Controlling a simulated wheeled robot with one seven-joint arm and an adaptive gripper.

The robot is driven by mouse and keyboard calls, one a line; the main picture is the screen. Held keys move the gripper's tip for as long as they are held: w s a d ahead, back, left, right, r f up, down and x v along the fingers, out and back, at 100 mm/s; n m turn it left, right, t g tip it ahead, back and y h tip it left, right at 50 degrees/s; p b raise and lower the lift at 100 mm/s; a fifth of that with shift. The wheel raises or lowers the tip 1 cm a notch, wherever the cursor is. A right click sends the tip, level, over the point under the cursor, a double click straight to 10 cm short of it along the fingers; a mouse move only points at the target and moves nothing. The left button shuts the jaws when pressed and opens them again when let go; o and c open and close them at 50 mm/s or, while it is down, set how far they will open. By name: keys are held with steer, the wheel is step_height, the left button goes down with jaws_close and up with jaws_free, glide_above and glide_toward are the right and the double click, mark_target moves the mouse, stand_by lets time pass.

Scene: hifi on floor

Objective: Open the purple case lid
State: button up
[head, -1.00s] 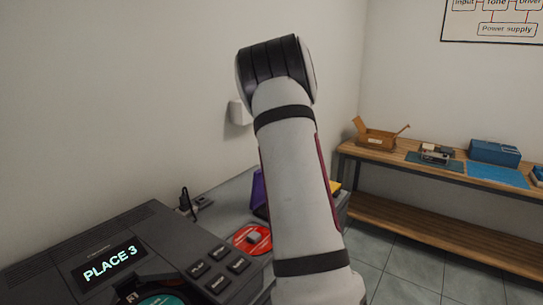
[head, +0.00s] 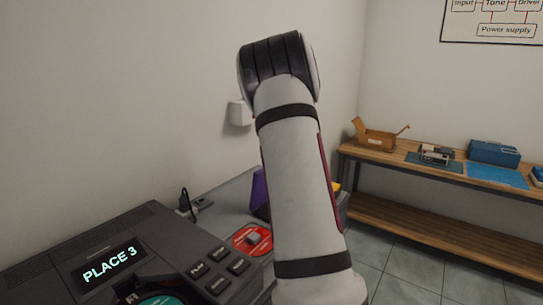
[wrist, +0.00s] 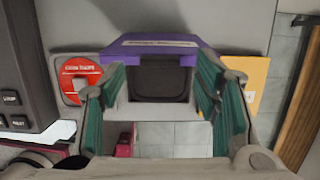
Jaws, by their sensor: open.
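The purple case (wrist: 150,46) shows in the wrist view as a purple strip with a label along its top, above a dark square recess. In the head view a purple panel of the case (head: 260,193) stands steeply, tilted from flat, with much of it hidden behind my arm. My gripper (wrist: 160,78) is open, its green-padded fingers on either side of the dark recess, below the purple strip. Nothing is held between them. I cannot tell whether a finger touches the case. The gripper is hidden in the head view.
A red disc (wrist: 72,83) with a small grey block lies left of the case. A yellow item (wrist: 256,76) lies to the right. A dark player (head: 180,262) reading "PLACE 3" stands at front left. A wooden bench (head: 440,183) with boxes stands at right.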

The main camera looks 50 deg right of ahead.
steer(key=v, duration=0.9)
steer(key=shift+r, duration=0.25)
steer(key=shift+s, duration=0.1)
